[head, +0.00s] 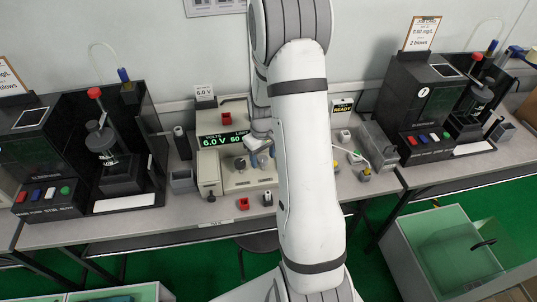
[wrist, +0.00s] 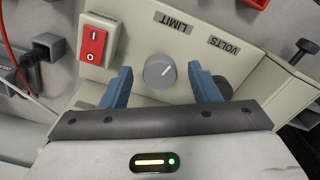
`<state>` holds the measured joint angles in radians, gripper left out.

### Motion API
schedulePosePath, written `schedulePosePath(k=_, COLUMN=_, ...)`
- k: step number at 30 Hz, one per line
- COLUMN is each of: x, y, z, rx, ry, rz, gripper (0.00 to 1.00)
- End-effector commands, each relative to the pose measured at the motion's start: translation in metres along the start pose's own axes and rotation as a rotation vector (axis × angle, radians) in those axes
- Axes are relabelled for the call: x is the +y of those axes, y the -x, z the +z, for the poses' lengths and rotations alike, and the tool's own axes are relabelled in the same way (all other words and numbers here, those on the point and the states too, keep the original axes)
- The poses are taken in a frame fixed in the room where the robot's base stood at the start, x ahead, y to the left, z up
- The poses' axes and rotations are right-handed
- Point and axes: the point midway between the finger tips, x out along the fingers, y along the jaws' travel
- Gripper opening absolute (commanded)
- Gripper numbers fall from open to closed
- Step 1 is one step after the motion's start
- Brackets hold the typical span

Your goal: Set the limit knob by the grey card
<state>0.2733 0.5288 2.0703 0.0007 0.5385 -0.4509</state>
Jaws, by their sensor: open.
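The limit knob (wrist: 159,71) is a round grey knob with a pale pointer line, in the wrist view beside the LIMIT label (wrist: 174,22). My gripper (wrist: 160,74) is open, with one blue finger on each side of the knob and visible gaps. Its blue fingertips also show in the head view (head: 263,156), over the beige power supply (head: 211,167). Its green display (head: 222,140) reads 6.0 V and a partly hidden limit value beginning 50. A small pale card (head: 204,92) behind the supply shows 6.0 V; its other print is too small to read.
A dark knob (wrist: 222,88) by the VOLTS label (wrist: 223,47) sits partly behind the right finger. A red rocker switch (wrist: 92,46) is at upper left. Black testers stand left (head: 121,172) and right (head: 425,143) of the supply on the grey bench.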

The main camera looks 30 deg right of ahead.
Motion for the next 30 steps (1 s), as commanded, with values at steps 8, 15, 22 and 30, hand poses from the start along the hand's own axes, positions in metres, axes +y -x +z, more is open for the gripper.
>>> schedulePosePath(k=8, x=0.0, y=0.012, z=0.001, rx=0.002, ry=0.0, rz=0.001, gripper=0.56)
schedulePosePath(k=15, x=0.0, y=0.053, z=0.002, rx=0.003, ry=0.0, rz=0.002, gripper=0.56)
schedulePosePath(k=22, x=-0.001, y=0.076, z=0.004, rx=0.001, ry=0.0, rz=0.001, gripper=0.56)
schedulePosePath(k=30, x=-0.001, y=0.078, z=0.004, rx=-0.001, ry=0.0, rz=0.0, gripper=0.56)
